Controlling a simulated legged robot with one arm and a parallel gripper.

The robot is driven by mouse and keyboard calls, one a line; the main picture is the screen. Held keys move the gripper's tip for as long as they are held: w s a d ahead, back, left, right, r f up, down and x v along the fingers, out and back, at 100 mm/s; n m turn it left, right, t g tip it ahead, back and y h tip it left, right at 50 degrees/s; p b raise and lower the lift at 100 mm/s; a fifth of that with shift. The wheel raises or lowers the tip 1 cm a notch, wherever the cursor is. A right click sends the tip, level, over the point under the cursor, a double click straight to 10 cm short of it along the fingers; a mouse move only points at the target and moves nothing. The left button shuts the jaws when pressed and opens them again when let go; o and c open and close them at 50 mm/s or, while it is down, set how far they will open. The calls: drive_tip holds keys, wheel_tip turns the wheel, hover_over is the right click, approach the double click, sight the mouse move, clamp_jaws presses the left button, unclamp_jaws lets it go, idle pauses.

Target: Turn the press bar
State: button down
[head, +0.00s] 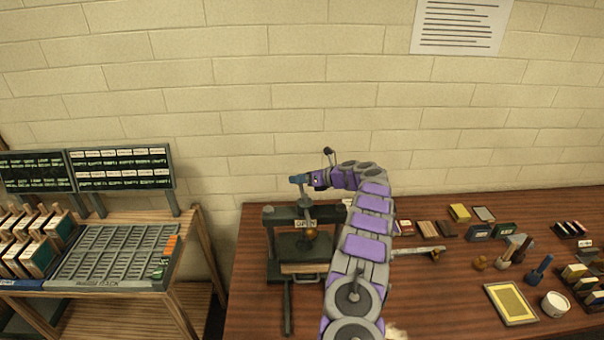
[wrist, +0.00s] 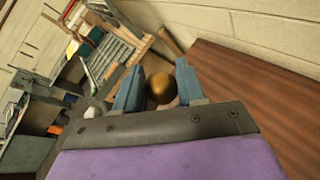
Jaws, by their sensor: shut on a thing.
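The dark press (head: 270,240) stands on the wooden table, with a small sign on its front and a platen below. Its upright screw rises to my gripper (head: 298,179), which is at the top of the press. In the wrist view, my blue fingers (wrist: 158,92) are shut on a brass ball (wrist: 159,88), which looks like an end of the press bar. A pale round knob (wrist: 96,111) shows left of the fingers in that view. Most of the bar is hidden by my gripper and arm; a thin rod with a dark knob (head: 328,151) shows behind the gripper.
A slotted drying rack (head: 115,255) and label boards (head: 122,168) stand left, across a gap from the table (head: 450,300). Small blocks, stamps, a yellow-faced tray (head: 511,303) and a white cup (head: 555,304) lie right. A brick wall is close behind the press.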

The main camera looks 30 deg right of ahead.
drive_tip(key=shift+a+f, duration=0.2)
drive_tip(key=shift+f, duration=0.4)
drive_tip(key=c, duration=0.7)
unclamp_jaws()
drive_tip(key=shift+r, duration=0.15)
drive_tip(key=shift+d+r, duration=0.15)
drive_tip(key=shift+s+d+r, duration=0.15)
drive_tip(key=shift+d+r, duration=0.05)
drive_tip(key=p+v, duration=0.1)
drive_tip(key=v, duration=1.5)
drive_tip(key=shift+s+d, duration=0.25)
drive_tip(key=shift+d, duration=0.05)
drive_tip(key=shift+c, duration=0.4)
